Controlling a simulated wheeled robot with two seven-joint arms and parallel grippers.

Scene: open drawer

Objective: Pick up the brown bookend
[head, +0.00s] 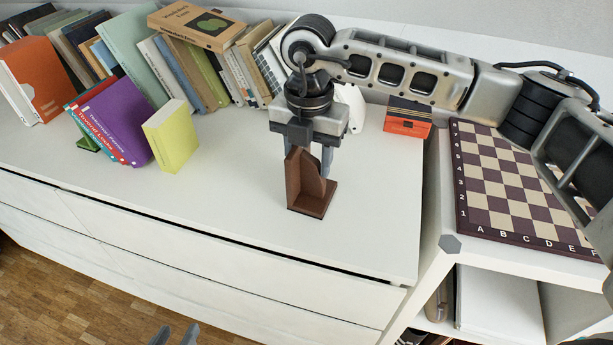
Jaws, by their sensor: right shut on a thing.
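The brown bookend (316,199) stands upright on the white dresser top, near the middle of the head view. My right gripper (311,156) comes down on it from above, with its arm reaching in from the right. The fingers are shut on the bookend's upright part. Its base looks to be at or very near the dresser surface; I cannot tell if there is a gap.
The white dresser (240,215) has clear room left and right of the bookend. A yellow book (171,137), a purple book (118,122) and a row of books stand at the left and back. An orange-black box (407,121) and a chessboard (510,190) are to the right.

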